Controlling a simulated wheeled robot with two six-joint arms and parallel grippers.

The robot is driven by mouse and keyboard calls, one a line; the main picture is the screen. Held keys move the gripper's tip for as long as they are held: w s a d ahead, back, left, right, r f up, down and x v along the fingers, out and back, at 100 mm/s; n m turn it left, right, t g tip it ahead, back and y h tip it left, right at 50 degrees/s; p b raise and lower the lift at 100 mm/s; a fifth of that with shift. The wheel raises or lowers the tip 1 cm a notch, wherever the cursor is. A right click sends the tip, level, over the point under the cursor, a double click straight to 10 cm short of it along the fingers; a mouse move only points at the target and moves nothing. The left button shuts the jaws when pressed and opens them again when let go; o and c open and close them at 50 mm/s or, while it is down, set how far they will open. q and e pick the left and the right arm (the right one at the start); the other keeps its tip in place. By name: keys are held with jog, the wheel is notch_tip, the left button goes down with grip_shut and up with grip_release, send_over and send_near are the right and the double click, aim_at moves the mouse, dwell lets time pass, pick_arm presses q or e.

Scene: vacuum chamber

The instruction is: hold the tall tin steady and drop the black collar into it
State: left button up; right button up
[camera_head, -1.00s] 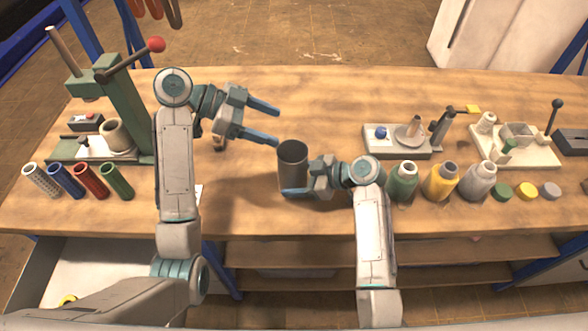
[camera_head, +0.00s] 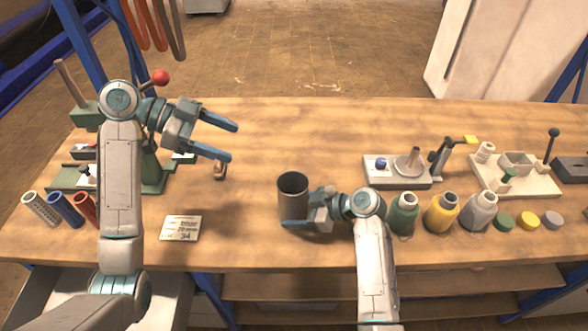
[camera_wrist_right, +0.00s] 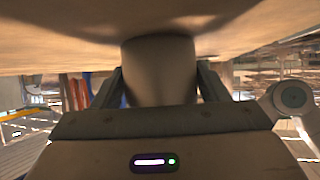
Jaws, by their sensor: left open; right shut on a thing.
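The tall tin (camera_head: 293,183) is a dark grey open cylinder standing upright on the bench. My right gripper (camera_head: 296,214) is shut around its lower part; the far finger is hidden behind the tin. In the right wrist view the tin (camera_wrist_right: 160,72) sits between both fingers of the right gripper (camera_wrist_right: 160,88). My left gripper (camera_head: 232,143) is open with nothing between its fingers, up and to the left of the tin. I cannot make out the black collar anywhere; the tin's inside is dark and its bottom is hidden.
A small block with a knob (camera_head: 219,170) stands below the left fingers. A label card (camera_head: 181,228) lies to the left. A press (camera_head: 150,165) and coloured tubes (camera_head: 66,209) stand at the left. Bottles (camera_head: 441,211) and fixtures (camera_head: 396,171) stand at the right. The back middle is clear.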

dwell(0.4)
jog(key=o, duration=0.8)
jog(key=shift+o, duration=0.2)
jog(key=v, duration=1.2)
jog(key=shift+f, duration=0.1)
